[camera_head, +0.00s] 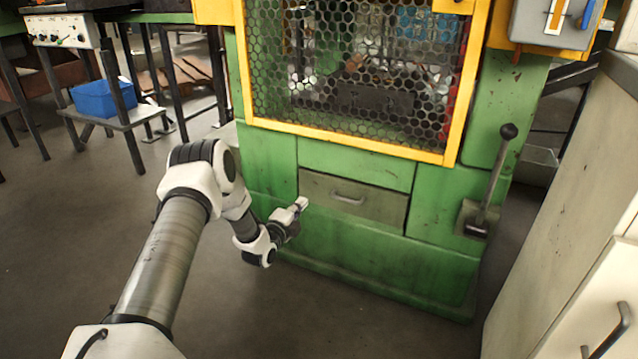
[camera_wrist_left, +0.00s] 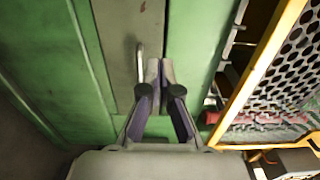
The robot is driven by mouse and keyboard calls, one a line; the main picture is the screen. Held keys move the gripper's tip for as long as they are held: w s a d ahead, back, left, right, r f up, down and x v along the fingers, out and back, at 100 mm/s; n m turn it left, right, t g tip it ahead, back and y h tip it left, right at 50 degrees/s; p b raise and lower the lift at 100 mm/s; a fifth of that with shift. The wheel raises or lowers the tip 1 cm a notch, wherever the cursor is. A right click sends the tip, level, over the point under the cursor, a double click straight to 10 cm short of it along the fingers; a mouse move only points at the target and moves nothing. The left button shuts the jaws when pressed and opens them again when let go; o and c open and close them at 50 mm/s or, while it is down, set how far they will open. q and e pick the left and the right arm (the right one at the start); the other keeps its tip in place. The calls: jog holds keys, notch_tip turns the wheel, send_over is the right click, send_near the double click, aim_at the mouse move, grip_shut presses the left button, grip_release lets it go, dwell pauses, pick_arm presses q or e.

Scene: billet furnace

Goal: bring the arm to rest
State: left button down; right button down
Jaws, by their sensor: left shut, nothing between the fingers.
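My left arm comes in from the left in the head view and reaches toward the green machine. My left gripper (camera_head: 301,204) is shut and empty, close in front of the machine at the left end of a grey drawer front (camera_head: 375,207). In the left wrist view the two fingertips (camera_wrist_left: 160,66) are together, with the drawer's metal handle (camera_wrist_left: 139,62) just left of them. The handle also shows in the head view (camera_head: 347,199), right of the gripper and apart from it. The drawer front looks flush with the machine. My right gripper is not in view.
The green machine (camera_head: 270,160) has a yellow-framed mesh guard (camera_head: 360,75) above the drawer. A black-knobbed lever (camera_head: 493,180) stands out at its right. A pale cabinet (camera_head: 560,220) is at the far right. A blue bin (camera_head: 92,99) sits on a low stand at left. Floor between is clear.

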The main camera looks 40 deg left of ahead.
pick_arm(q)
jog(key=shift+s+f, duration=0.1)
jog(key=shift+s, duration=0.05)
jog(key=w+d+f+m+h, duration=0.2)
jog(key=d+f+h, duration=0.1)
jog(key=d, duration=0.6)
jog(key=s+d+f+n+g+h, duration=0.1)
jog(key=s+d+f+g, duration=0.2)
jog(key=s+d+f, duration=0.35)
jog(key=s+d+f+n+g+h, duration=0.1)
jog(key=s+d+f+g, duration=0.25)
jog(key=d, duration=0.65)
jog(key=s+d+f+n+g, duration=0.2)
jog(key=s+d, duration=0.1)
jog(key=s, duration=0.3)
jog(key=s+d+f+n+g, duration=0.2)
jog(key=s+d+f+g, duration=0.1)
jog(key=s, duration=0.4)
jog(key=s+n+g+y, duration=0.1)
jog(key=s+n+g, duration=0.5)
jog(key=s+n, duration=0.95)
jog(key=s+r+m+p, duration=0.3)
jog(key=r+p, duration=3.4)
jog(key=shift+a+r+m, duration=0.2)
jog(key=shift+r+m, duration=0.05)
jog(key=shift+m, duration=0.1)
